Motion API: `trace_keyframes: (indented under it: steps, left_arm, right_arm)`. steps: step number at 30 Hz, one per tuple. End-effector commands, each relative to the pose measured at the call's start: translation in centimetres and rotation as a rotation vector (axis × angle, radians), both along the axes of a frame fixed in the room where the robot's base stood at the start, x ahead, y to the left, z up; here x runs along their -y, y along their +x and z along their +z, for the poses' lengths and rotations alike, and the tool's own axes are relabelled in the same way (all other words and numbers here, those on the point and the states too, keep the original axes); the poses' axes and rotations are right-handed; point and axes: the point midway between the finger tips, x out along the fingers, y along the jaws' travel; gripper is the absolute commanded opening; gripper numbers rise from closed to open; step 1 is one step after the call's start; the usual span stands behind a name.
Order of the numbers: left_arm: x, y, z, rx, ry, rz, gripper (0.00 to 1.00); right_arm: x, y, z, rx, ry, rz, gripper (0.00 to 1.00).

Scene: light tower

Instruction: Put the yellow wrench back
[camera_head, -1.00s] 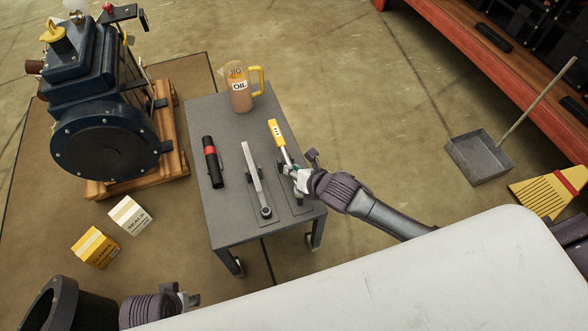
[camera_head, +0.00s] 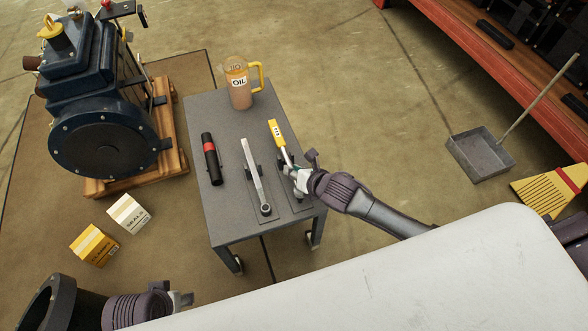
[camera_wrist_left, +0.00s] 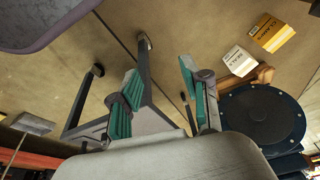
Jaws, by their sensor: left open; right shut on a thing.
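The yellow-handled wrench (camera_head: 276,134) is over the right side of the grey cart top (camera_head: 229,225), its yellow handle toward the back. My right gripper (camera_head: 291,172) is shut on its metal part, low over the right-hand holder (camera_head: 302,203). The gripper hides the wrench's lower end, so I cannot tell whether it touches the holder. My left gripper (camera_head: 185,298) is at the bottom left of the head view, away from the cart. In the left wrist view its teal-padded fingers (camera_wrist_left: 160,98) are apart with nothing between them.
A silver wrench (camera_head: 253,175) rests on a holder left of the yellow one. A blue engine (camera_head: 105,145) and two boxes (camera_head: 128,214) (camera_head: 94,246) are to the left.

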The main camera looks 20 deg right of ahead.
Motion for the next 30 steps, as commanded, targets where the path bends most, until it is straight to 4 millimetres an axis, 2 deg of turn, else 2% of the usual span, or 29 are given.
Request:
trace_keyframes:
  steps: [16, 17, 22, 30]
  left_arm:
    - [-0.1, 0.2, 2.2, 0.023, 0.000, 0.001, 0.47]
    - [-0.1, 0.2, 2.3, 0.024, -0.001, 0.001, 0.47]
    - [-0.1, 0.2, 2.4, 0.026, -0.001, 0.001, 0.47]
    - [-0.1, -0.1, 2.0, 0.015, 0.002, -0.001, 0.47]
  right_arm:
    - [0.0, 0.1, -0.7, 0.003, 0.001, 0.000, 0.00]
    - [0.0, 0.1, -0.7, 0.003, 0.001, 0.001, 0.18]
    - [0.0, 0.0, -0.8, 0.001, 0.001, 0.000, 0.46]
    - [0.0, -0.1, -0.9, -0.003, -0.001, 0.000, 0.46]
